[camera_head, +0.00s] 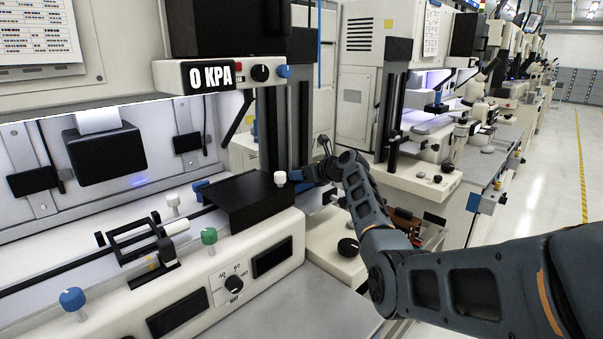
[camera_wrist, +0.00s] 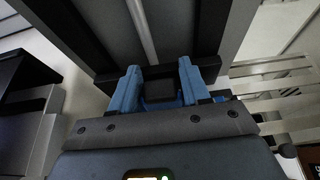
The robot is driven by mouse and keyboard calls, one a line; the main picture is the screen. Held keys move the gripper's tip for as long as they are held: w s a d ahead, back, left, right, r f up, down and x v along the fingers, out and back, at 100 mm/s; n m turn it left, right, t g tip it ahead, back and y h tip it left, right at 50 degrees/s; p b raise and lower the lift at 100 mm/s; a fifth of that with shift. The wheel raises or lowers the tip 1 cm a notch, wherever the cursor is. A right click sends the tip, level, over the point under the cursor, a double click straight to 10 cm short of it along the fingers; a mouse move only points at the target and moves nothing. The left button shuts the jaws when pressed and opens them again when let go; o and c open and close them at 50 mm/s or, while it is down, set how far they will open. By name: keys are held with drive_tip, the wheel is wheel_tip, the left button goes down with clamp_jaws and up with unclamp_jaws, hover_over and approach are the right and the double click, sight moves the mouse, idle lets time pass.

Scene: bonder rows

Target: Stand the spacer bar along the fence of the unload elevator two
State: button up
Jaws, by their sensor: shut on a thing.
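My gripper (camera_head: 316,172) is at the end of my outstretched arm, beside the foot of a tall dark elevator tower (camera_head: 298,110) in the head view. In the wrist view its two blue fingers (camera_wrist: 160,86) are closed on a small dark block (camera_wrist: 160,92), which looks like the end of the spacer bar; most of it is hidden. A dark crosswise edge runs just beyond the fingertips. Past it is a grey panel (camera_wrist: 105,30) with a pale upright rod (camera_wrist: 142,30), between dark side walls. I cannot tell whether the bar touches the fence.
A black cover (camera_head: 238,200) and a cream control panel (camera_head: 235,275) with knobs stand left of my arm. Another machine with a black column (camera_head: 392,105) stands behind it. Pale slats (camera_wrist: 275,85) show right of my gripper. The aisle floor (camera_head: 550,170) at right is clear.

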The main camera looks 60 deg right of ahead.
drive_tip(key=shift+f, duration=0.65)
drive_tip(key=o, duration=1.1)
drive_tip(key=shift+o, duration=0.2)
drive_tip(key=shift+s, duration=0.1)
drive_tip(key=shift+v, duration=3.85)
